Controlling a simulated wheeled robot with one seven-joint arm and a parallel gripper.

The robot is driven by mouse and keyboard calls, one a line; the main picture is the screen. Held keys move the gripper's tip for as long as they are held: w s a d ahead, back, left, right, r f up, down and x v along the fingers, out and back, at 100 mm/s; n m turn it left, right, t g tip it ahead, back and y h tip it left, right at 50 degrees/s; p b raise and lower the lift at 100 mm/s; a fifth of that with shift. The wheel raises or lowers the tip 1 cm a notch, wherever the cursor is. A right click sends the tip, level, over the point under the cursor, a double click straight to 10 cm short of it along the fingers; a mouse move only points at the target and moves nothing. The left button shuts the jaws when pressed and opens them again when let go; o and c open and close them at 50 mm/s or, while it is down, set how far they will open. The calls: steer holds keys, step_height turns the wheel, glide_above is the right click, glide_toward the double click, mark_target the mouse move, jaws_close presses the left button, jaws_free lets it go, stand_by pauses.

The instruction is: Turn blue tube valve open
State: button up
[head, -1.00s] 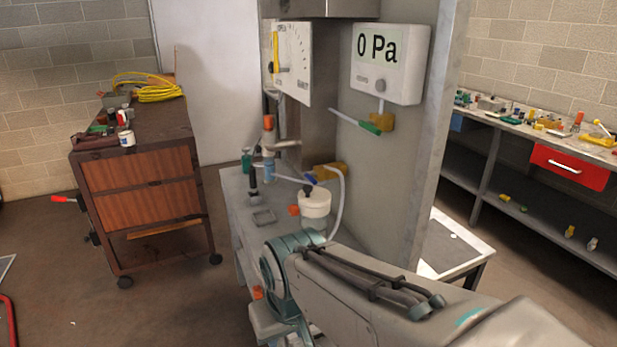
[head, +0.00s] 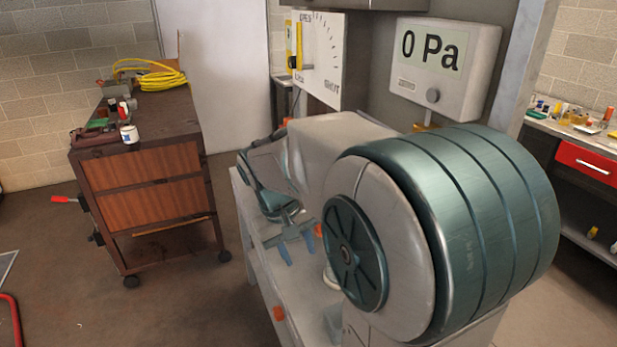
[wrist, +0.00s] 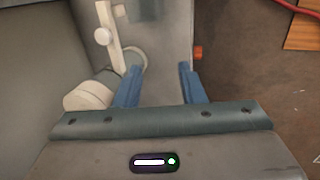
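My gripper (head: 300,251) is open and empty above the grey bench, with its blue fingers pointing down. In the wrist view the two fingers (wrist: 160,82) stand apart with only the pale bench surface between them. The blue tube valve is hidden behind my arm in the head view, and I cannot make it out in the wrist view. The pressure display (head: 445,65) reads 0 Pa. A white dial panel (head: 320,58) with a yellow part hangs to its left.
The grey bench (head: 255,235) has an orange knob (head: 278,313) at its front edge. In the wrist view a whitish rounded object (wrist: 88,97) lies left of the fingers. A brown cabinet (head: 140,185) stands at the left, with open floor between. A red drawer (head: 588,165) is at the right.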

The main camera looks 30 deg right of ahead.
steer(key=w+d+f+m+g+h+p, duration=0.1)
steer(key=w+d+g+h+p, duration=0.35)
steer(key=w, duration=0.75)
steer(key=w+d+f+m+g+h+p, duration=0.1)
steer(key=w+d+m+g+h+p, duration=0.1)
steer(key=w+d+h, duration=0.7)
steer(key=s+d+f+y+p, duration=0.1)
steer(key=s+d+f+p, duration=0.1)
steer(key=d+p, duration=0.3)
steer(key=s+d, duration=0.1)
steer(key=d, duration=0.3)
steer(key=shift+s+d+f+y, duration=0.15)
steer(key=shift+s+f+y, duration=0.1)
steer(key=shift+s+y, duration=0.1)
steer(key=shift+w, duration=0.1)
jaws_close()
